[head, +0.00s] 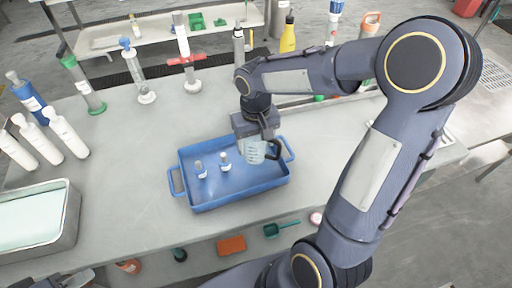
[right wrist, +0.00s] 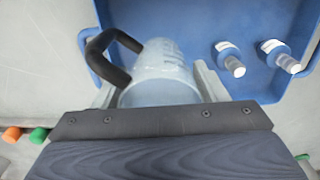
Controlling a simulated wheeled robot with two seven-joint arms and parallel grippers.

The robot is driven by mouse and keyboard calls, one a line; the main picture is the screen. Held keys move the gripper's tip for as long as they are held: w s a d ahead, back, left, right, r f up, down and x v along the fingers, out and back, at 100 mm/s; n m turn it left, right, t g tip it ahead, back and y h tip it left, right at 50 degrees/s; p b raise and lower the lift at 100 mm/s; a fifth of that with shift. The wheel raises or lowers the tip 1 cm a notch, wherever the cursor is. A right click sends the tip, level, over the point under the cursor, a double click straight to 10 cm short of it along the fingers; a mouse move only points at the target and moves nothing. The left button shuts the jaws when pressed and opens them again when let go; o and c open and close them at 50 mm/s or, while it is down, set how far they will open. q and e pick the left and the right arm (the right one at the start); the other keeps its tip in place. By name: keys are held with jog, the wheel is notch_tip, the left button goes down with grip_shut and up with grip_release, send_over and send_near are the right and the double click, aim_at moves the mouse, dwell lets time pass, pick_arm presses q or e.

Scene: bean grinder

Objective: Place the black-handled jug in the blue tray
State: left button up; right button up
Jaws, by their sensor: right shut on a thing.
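The clear jug (head: 254,151) with a black handle (head: 275,149) is held upright in my right gripper (head: 256,138). In the head view it shows over the right part of the blue tray (head: 238,196). The right wrist view shows the jug (right wrist: 160,75) between the two fingers of my right gripper (right wrist: 158,90), its black handle (right wrist: 108,55) sticking out to the left. Whether the jug's base touches the tray floor I cannot tell.
Two small bottles (head: 224,161) (head: 200,170) stand in the tray, left of the jug. White bottles (head: 66,132), a metal basin (head: 70,212) and several cylinders (head: 137,75) stand around.

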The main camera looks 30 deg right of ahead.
aim_at(256, 150)
jog(key=shift+f, duration=1.45)
jog(key=shift+f, duration=0.2)
jog(key=o, duration=1)
